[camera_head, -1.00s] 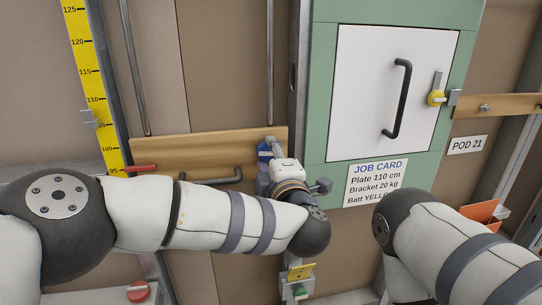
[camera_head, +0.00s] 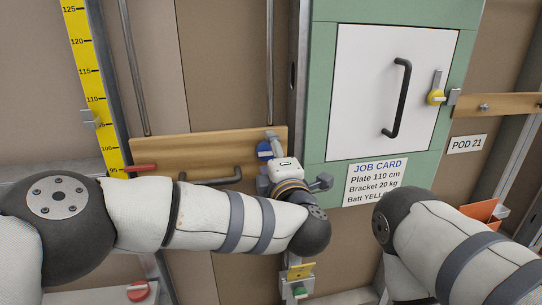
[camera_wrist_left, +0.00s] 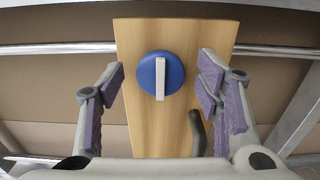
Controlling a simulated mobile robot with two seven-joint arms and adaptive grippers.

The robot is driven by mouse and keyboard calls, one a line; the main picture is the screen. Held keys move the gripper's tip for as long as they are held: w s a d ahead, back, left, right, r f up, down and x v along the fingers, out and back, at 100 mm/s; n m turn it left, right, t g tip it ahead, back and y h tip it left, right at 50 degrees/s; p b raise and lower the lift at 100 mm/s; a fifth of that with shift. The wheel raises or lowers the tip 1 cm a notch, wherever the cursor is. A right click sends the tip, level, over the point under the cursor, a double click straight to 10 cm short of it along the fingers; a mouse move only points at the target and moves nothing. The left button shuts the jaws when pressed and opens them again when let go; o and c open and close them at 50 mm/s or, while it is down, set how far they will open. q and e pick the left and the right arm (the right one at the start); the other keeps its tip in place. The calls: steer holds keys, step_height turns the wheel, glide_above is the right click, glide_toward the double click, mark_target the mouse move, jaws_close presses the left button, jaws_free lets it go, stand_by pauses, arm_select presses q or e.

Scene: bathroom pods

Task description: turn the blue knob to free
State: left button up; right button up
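The blue knob (camera_wrist_left: 173,72) is a round disc with a white bar across it, set on a wooden board (camera_wrist_left: 136,118). In the left wrist view the bar runs up and down, along the board's length. In the head view the knob (camera_head: 264,151) is partly hidden behind my left gripper (camera_head: 287,168).
A black bent handle (camera_head: 222,180) is on the board near the knob, and a red handle (camera_head: 140,168) is at its left end. A green-framed cabinet (camera_head: 321,120) with a white door (camera_head: 362,90) stands to the right.

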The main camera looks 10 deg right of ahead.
arm_select(q)
steer(key=s, duration=0.7)
steer(key=shift+s, duration=0.3)
